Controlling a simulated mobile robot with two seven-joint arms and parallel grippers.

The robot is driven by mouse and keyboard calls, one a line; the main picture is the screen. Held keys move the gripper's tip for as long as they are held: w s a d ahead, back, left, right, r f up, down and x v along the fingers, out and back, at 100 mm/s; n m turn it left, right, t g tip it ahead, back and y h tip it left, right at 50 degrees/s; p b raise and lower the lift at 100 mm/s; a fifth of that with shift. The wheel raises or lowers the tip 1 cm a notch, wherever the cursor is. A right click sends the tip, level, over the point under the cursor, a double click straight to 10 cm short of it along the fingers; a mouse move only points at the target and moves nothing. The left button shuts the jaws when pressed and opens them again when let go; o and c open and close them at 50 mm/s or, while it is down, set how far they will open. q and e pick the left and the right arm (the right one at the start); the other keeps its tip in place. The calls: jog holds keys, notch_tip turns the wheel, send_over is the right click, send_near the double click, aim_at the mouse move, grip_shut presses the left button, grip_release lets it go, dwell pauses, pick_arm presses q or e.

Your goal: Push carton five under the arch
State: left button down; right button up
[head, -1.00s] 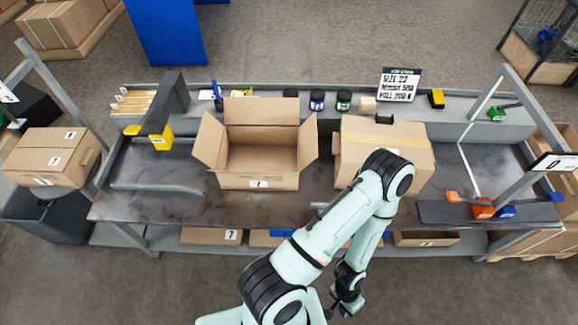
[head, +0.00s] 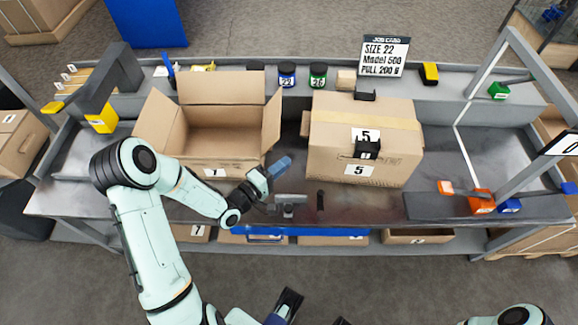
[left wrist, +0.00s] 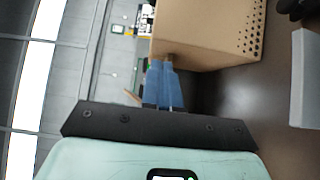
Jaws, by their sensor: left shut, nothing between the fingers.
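Carton five (head: 335,158) is a closed brown box marked 5, upright on the dark bench right of the middle. Its side also shows in the left wrist view (left wrist: 215,32). The arch (head: 482,62) is a grey frame over the bench at the right, with a sign reading 0; carton five is left of it. My left gripper (head: 282,164) is shut and empty, its blue fingers at the left side of carton five. The left wrist view shows the fingertips (left wrist: 162,70) at the box's edge; I cannot tell whether they touch. My right gripper cannot be made out surely.
An open carton marked 1 (head: 215,165) stands left of my left gripper. Orange and blue blocks (head: 481,207) sit by the arch's near post. Jars (head: 317,74) and a job card (head: 385,55) line the back shelf. The bench between carton five and the arch looks clear.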

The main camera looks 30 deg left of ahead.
pick_arm(q)
jog(key=x, duration=0.6)
jog(key=shift+w, duration=0.35)
jog(key=shift+d+f, duration=0.1)
